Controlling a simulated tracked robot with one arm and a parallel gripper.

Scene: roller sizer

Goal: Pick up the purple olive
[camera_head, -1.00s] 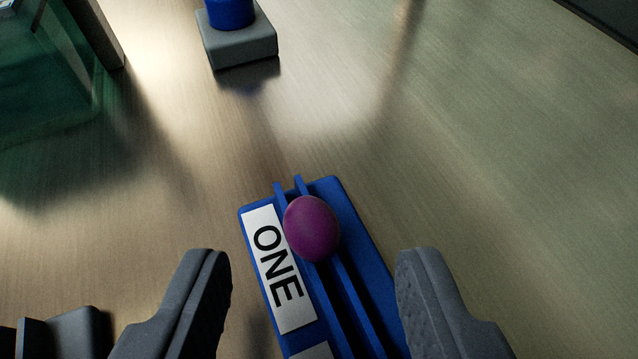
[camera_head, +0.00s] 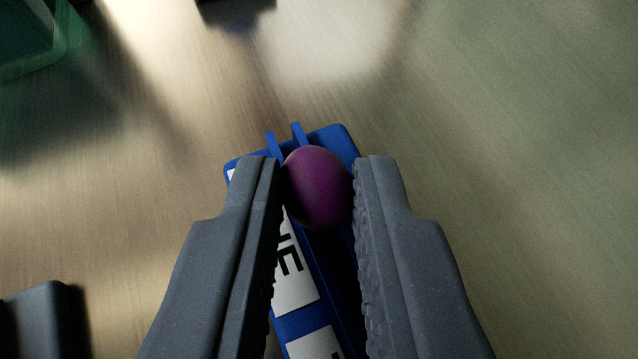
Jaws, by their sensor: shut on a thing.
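The purple olive (camera_head: 318,188) is a dark purple oval at the middle of the head camera view. My gripper (camera_head: 318,185) is shut on it, with one grey finger against its left side and one against its right. The olive is over the far end of a blue rail block (camera_head: 338,139) with two raised rails. I cannot tell whether the olive still touches the rails. A white label (camera_head: 293,265) with black letters on the block is partly hidden by the left finger.
A green see-through container (camera_head: 28,35) stands at the top left. The lower edge of a dark block (camera_head: 235,10) shows at the top. The brown surface (camera_head: 480,150) to the right is clear.

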